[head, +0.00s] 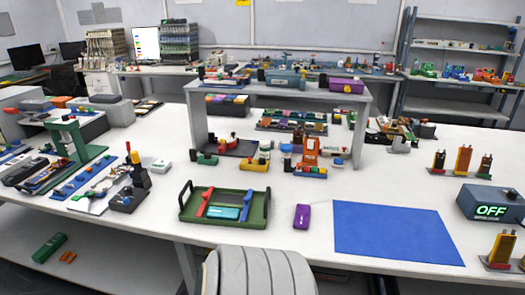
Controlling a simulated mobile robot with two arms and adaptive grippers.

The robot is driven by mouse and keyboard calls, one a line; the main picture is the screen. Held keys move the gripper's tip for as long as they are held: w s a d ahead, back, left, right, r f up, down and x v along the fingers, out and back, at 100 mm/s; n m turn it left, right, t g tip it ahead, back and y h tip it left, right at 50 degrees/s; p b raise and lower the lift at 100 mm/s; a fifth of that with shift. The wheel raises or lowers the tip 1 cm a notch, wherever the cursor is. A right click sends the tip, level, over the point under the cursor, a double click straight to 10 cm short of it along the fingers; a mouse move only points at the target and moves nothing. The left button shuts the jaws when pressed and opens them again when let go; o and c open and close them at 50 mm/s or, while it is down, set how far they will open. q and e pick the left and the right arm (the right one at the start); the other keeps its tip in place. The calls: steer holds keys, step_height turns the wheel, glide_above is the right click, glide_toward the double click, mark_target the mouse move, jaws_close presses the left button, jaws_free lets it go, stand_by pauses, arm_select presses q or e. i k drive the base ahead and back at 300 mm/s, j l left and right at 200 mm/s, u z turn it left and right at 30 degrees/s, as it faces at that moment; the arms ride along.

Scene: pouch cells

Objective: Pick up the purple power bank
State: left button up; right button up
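A small purple block (302,216), which looks like the purple power bank, lies flat on the white table. It sits between the green tray and the blue mat, touching neither. A larger purple case (347,85) lies on top of the raised shelf at the back; I cannot tell what it is. Neither of my grippers is in the head view.
The green tray (257,222) with dark handles holds several coloured pieces. The blue mat (395,233) is bare. An "OFF" box (491,203) stands at the right. The raised shelf (292,91) spans the back. A pale ribbed shape (258,272) rises at the front.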

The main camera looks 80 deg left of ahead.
mark_target(303, 212)
steer(key=u, duration=2.3)
